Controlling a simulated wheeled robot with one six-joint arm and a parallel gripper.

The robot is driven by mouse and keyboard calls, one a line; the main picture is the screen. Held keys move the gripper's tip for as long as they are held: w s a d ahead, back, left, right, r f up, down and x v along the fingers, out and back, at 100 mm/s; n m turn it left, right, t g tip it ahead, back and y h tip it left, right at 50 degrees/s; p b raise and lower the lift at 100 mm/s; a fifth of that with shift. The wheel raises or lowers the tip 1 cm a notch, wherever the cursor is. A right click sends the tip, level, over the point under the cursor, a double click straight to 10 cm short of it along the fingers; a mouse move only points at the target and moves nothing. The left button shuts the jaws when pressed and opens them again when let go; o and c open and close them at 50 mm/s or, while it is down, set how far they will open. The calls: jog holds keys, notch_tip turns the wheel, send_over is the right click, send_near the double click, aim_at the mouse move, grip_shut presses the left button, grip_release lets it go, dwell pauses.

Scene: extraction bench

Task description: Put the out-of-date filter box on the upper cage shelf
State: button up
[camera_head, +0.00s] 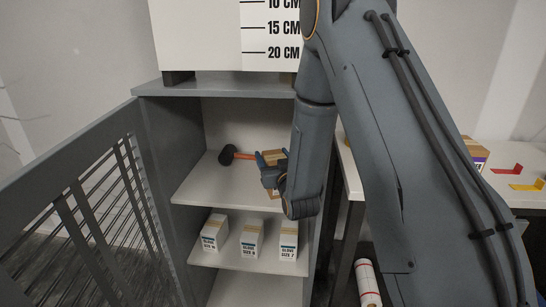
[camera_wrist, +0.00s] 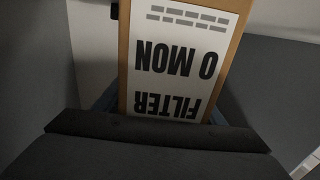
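The filter box (camera_wrist: 180,60) is brown card with a white label. The label reads "FILTER" and "0 MON", upside down in the wrist view. In the head view the box (camera_head: 271,155) is at the right of the upper cage shelf (camera_head: 215,190), partly hidden by my gripper (camera_head: 273,174). My gripper is shut on the box, with a finger at each side in the wrist view (camera_wrist: 162,108). I cannot tell whether the box's base touches the shelf.
A mallet (camera_head: 228,154) with black head and orange handle lies left of the box on the upper shelf. Several glove boxes (camera_head: 250,240) stand on the shelf below. The mesh door (camera_head: 85,200) is open at left. A bench (camera_head: 350,170) is at right.

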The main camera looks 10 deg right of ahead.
jog(key=shift+o, duration=0.2)
jog(key=shift+r, duration=0.2)
jog(key=s+d+b, duration=0.1)
jog(key=s, duration=1.1)
jog(key=shift+b, duration=0.4)
